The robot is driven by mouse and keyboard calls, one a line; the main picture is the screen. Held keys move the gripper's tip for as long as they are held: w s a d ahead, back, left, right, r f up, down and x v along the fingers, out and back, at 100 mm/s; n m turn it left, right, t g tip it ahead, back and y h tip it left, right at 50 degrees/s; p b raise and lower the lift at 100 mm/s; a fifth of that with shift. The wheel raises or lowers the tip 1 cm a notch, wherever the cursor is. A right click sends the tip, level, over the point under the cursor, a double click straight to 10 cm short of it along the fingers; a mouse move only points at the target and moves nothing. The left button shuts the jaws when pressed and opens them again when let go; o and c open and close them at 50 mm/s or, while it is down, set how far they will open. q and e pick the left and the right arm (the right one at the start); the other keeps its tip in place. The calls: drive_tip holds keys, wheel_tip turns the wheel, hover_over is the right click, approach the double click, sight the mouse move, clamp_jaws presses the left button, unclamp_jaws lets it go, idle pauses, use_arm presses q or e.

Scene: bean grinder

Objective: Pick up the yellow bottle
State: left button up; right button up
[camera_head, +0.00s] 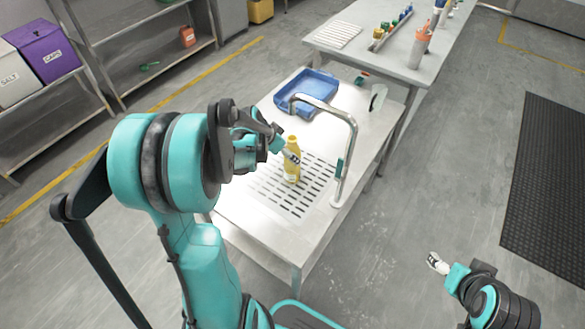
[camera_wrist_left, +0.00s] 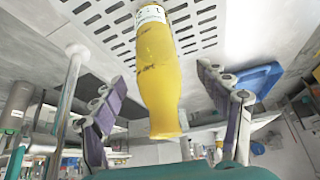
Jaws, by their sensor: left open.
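The yellow bottle (camera_head: 292,170) stands upright on the slotted area of the metal table in the head view. In the left wrist view the bottle (camera_wrist_left: 160,80) appears upside down, with a white label partly cut off at the top edge. My left gripper (camera_head: 287,154) is at the bottle's upper part, reaching in from the left. In the left wrist view its two fingers (camera_wrist_left: 165,105) are spread on either side of the bottle, with visible gaps. My right gripper (camera_head: 437,263) is over the floor at lower right, away from the table; its jaw opening is unclear.
A curved metal faucet (camera_head: 345,125) stands close to the right of the bottle. A blue tray (camera_head: 306,92) lies at the table's back. A second table (camera_head: 385,50) with bottles and small items is behind. Shelves with bins (camera_head: 45,50) are at left.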

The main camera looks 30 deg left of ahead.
sight(292, 172)
use_arm(q)
drive_tip(key=b+x, duration=0.2)
drive_tip(key=x, duration=0.2)
drive_tip(key=shift+w+d, duration=0.25)
clamp_jaws()
